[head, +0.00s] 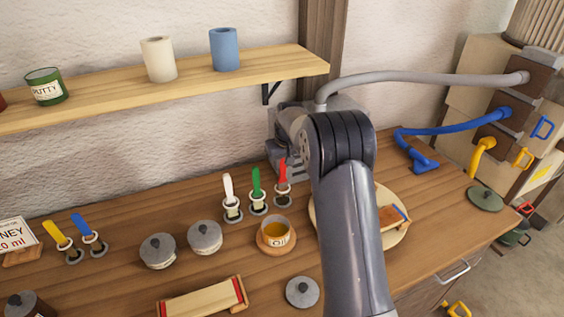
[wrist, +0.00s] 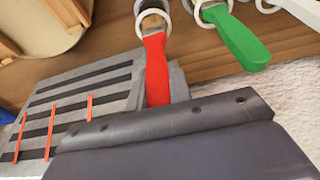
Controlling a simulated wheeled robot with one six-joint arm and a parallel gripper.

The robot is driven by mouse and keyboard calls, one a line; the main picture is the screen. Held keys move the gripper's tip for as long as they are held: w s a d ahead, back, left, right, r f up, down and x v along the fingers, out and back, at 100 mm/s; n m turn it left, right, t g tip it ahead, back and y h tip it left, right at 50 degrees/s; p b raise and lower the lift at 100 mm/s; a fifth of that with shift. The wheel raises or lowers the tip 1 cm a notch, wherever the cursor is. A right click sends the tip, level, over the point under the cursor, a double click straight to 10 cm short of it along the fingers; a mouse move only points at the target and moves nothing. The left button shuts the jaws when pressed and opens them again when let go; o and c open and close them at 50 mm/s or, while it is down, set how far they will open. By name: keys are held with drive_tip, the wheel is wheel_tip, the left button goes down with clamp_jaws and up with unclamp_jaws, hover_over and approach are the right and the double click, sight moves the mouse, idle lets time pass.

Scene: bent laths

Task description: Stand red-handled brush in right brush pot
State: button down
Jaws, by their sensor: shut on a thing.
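The red-handled brush (head: 282,172) stands about upright at the right end of a row of three brushes. Its lower part is within the white-ringed right brush pot (head: 281,195). In the wrist view, the red handle (wrist: 156,65) runs from the white ring (wrist: 152,18) to the dark jaw of my gripper (wrist: 160,108), which is shut on it and hides its end. I cannot tell whether the brush rests on the pot's bottom.
Green-handled (head: 257,183) and white-handled (head: 228,188) brushes stand close left. A grey slotted machine (head: 291,168) is close behind. An oil pot (head: 276,236) stands in front. A round board (head: 395,238) lies right, partly behind my arm. A shelf (head: 200,76) overhangs the back.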

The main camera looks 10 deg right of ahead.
drive_tip(key=c, duration=1.2)
unclamp_jaws()
drive_tip(key=shift+r, duration=0.15)
drive_tip(key=b+v, duration=0.2)
drive_tip(key=v, duration=0.8)
drive_tip(key=shift+r, duration=0.3)
drive_tip(key=p+x, duration=0.2)
drive_tip(key=x, duration=0.8)
drive_tip(key=shift+f, duration=0.3)
wheel_tip(320, 180, up, 2)
drive_tip(key=shift+w+p, duration=0.1)
drive_tip(key=shift+p, duration=0.75)
drive_tip(key=shift+r, duration=0.55)
